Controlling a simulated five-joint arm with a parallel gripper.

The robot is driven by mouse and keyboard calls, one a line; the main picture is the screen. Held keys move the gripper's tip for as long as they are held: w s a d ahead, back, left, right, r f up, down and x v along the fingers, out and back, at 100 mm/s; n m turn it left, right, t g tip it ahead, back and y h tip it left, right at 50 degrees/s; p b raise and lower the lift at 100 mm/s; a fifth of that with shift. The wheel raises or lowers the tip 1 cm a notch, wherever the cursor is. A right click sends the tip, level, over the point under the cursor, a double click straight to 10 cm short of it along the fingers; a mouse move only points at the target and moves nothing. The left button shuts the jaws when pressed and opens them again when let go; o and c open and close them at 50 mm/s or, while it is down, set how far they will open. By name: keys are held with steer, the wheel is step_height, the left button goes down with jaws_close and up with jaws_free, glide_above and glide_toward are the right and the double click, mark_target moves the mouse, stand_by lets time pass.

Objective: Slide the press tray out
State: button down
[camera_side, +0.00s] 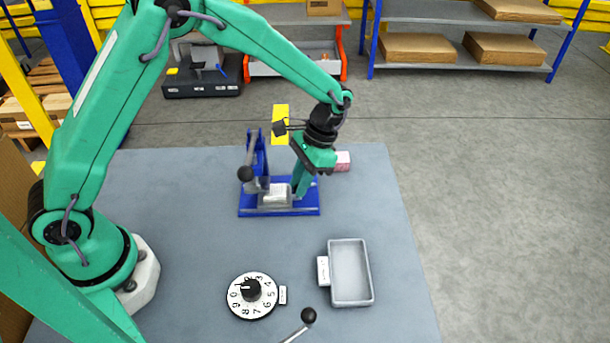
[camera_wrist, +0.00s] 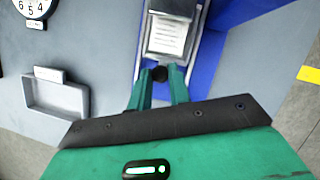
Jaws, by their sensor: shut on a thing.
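The blue press (camera_side: 247,207) stands on the bench in the side view, with a lever ending in a black ball at its left. Its grey press tray (camera_side: 262,203) lies on the blue base and carries a white piece. In the wrist view the tray (camera_wrist: 148,40) is at top centre, with a dark round knob (camera_wrist: 160,74) at its near edge. My gripper (camera_side: 299,192) comes down at the right end of the tray. In the wrist view my gripper (camera_wrist: 160,82) has its green fingers on both sides of the knob, shut on it.
A grey bin (camera_side: 350,300) sits at the front right of the bench. A numbered dial (camera_side: 240,303) and a black-knobbed lever (camera_side: 309,315) are at the front. A pink block (camera_side: 343,161) is behind my gripper. The bench between press and bin is clear.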

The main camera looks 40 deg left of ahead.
steer(key=shift+w+d, duration=1.95)
steer(key=shift+d, duration=0.2)
steer(key=c, duration=1.3)
jaws_free()
steer(key=shift+a+r, duration=0.1)
steer(key=v, duration=0.7)
steer(key=shift+w+r, duration=0.2)
steer(key=shift+r, duration=0.1)
